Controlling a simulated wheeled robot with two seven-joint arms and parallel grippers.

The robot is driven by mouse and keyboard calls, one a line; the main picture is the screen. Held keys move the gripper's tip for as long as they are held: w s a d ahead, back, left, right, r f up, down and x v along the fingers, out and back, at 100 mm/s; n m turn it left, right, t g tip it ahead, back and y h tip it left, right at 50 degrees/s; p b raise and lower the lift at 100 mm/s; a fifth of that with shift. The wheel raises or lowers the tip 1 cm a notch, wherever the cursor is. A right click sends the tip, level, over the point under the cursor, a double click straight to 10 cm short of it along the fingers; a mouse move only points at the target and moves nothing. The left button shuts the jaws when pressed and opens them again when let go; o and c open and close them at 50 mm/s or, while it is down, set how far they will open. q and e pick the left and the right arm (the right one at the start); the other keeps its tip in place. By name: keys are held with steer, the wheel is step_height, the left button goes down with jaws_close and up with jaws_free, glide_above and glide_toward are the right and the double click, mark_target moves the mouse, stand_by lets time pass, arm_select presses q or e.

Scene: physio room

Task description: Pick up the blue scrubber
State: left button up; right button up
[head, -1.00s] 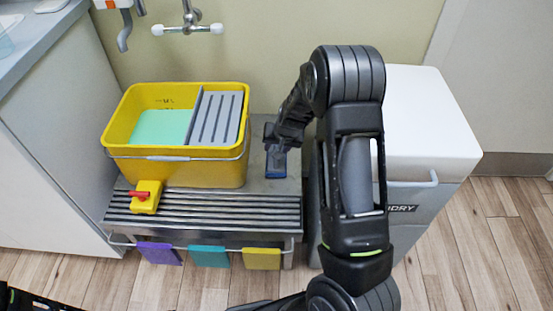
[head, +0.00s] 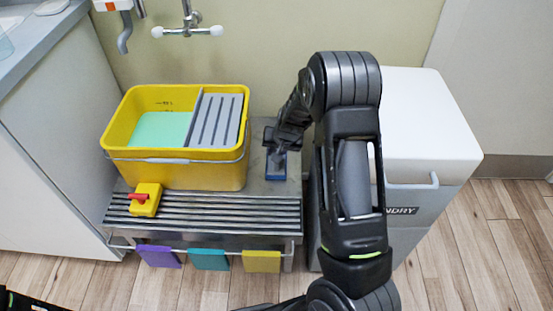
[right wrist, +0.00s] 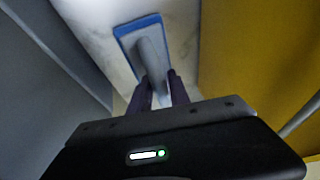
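The blue scrubber (head: 276,169) has a blue-edged flat pad and a grey handle. It is on the metal bench right of the yellow bucket, partly covered by my right gripper (head: 277,146). In the right wrist view the scrubber (right wrist: 142,40) lies ahead of the gripper (right wrist: 160,82), its handle running back between the two dark fingers. The fingers are close to both sides of the handle. I cannot tell whether they press on it. My left gripper is not in view.
The yellow bucket (head: 180,172) stands close left of the scrubber. A white-lidded laundry bin (head: 425,120) stands close on the right. A small yellow item with a red part (head: 146,199) sits on the slatted bench front (head: 230,212). Coloured cloths hang below. A tap (head: 190,30) is on the wall.

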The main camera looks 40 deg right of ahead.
jaws_close()
steer(key=shift+r, duration=0.1)
stand_by(0.4)
step_height(320, 180, up, 10)
steer(key=p, duration=0.4)
stand_by(0.4)
steer(key=shift+c, duration=0.7)
jaws_free()
jaws_close()
